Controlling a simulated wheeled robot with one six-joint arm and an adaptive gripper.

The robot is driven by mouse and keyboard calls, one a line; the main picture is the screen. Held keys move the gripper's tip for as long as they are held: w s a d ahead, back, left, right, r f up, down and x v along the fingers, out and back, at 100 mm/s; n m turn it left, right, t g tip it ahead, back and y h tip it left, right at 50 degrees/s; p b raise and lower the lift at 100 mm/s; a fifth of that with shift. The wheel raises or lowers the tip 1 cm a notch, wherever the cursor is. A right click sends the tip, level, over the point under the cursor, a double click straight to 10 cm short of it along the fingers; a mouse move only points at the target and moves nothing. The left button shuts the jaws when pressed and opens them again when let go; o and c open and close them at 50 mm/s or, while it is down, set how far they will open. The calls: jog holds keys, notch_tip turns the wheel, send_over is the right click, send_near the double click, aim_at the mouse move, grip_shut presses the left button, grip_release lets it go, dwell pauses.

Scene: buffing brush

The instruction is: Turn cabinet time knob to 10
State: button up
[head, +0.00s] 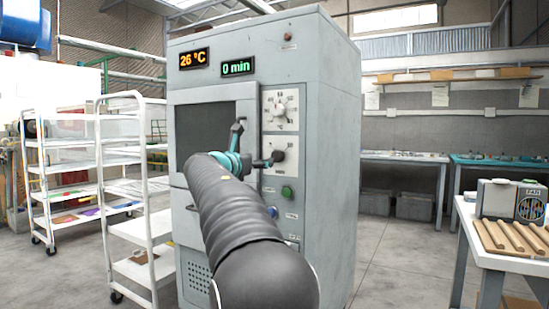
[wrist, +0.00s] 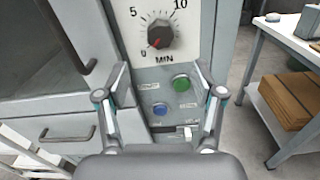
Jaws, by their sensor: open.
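The cabinet (head: 335,150) is a tall grey unit. Its time knob (wrist: 160,33) is black, on a white dial plate marked 0, 5, 10 and MIN, in the upper middle of the wrist view. Its red pointer is at the 0 mark. My gripper (wrist: 161,68) is open and empty, with its fingertips appearing below the knob, one to each side, apart from it. In the head view my gripper (head: 257,145) is in front of the lower dial plate (head: 280,172) and partly hides it. The time display (head: 237,68) reads 0 min.
A temperature dial (head: 280,108) is above the time dial. A green button (wrist: 181,83), a blue button (wrist: 160,109) and a small switch lie below. A white rack cart (head: 145,190) stands left. A table (head: 500,245) stands right. Floor is clear between cabinet and table.

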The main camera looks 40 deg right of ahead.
aim_at(276, 157)
jog(key=p+x, duration=0.1)
jog(key=x, duration=0.9)
jog(key=shift+w+d+p, duration=0.15)
jog(key=shift+d+p, duration=0.15)
jog(key=shift+p, duration=0.05)
jog(key=c, duration=1.1)
jog(key=shift+c, duration=0.2)
